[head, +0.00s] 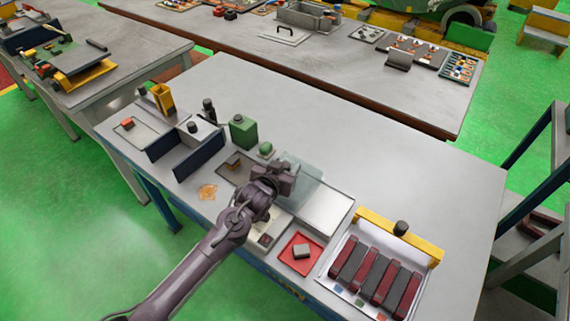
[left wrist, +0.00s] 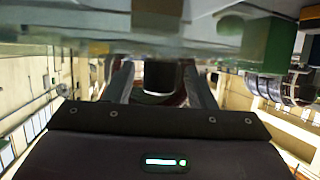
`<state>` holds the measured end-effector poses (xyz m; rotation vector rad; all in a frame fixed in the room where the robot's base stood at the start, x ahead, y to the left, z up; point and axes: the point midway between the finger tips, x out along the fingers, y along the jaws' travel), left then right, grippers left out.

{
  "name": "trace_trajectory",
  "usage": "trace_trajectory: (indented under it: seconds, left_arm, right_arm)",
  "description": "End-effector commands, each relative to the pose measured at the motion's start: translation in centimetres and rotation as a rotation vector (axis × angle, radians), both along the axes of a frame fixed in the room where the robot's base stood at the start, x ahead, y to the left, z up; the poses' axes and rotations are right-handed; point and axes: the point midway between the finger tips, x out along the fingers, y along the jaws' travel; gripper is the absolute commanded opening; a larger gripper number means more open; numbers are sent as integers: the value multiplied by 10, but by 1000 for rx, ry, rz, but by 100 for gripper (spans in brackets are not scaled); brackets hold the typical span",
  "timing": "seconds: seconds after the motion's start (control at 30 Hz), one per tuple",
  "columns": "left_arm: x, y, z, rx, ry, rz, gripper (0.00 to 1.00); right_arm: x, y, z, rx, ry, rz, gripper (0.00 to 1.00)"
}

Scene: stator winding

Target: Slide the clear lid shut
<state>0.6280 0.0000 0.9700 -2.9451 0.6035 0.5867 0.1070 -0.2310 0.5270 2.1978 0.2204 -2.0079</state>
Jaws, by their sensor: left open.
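The clear lid (head: 306,186) is a see-through greenish sheet near the middle of the front workbench. A bare pale grey panel (head: 328,211) lies just to its right. My left gripper (head: 280,180) is over the lid's left part and hides it there. In the left wrist view my left gripper (left wrist: 160,88) has its fingers apart, with a dark round piece (left wrist: 159,78) between them. I cannot tell whether the fingers touch it. The glassy band (left wrist: 130,45) across the top there may be the lid. My right gripper is in neither view.
A green canister (head: 243,132) and a green knob (head: 266,149) stand behind the gripper. A red tray (head: 286,255) with a grey block is in front. A rack of red and dark bars (head: 375,275) with a yellow handle (head: 400,236) is at right. The bench's back right is clear.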

Motion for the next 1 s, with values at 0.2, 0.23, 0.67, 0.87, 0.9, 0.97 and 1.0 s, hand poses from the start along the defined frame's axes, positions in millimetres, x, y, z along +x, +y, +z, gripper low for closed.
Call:
trace_trajectory:
  seconds: [0.2,0.23,0.67,0.87,0.9,0.97,1.0]
  left_arm:
    - [3,-2,-1,0,0,-1,50]
    - [3,-2,-1,0,0,-1,50]
    - [3,-2,-1,0,0,0,7]
    - [3,-1,-1,0,1,0,0]
    - [5,1,-2,0,1,1,0]
    - [8,6,-2,0,1,2,0]
    - [10,9,-2,-1,1,3,0]
  right_arm:
    - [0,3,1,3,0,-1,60]
    - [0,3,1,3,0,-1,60]
    - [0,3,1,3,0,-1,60]
    - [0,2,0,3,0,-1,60]
    - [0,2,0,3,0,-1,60]
    - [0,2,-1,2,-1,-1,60]
    - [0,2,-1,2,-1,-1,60]
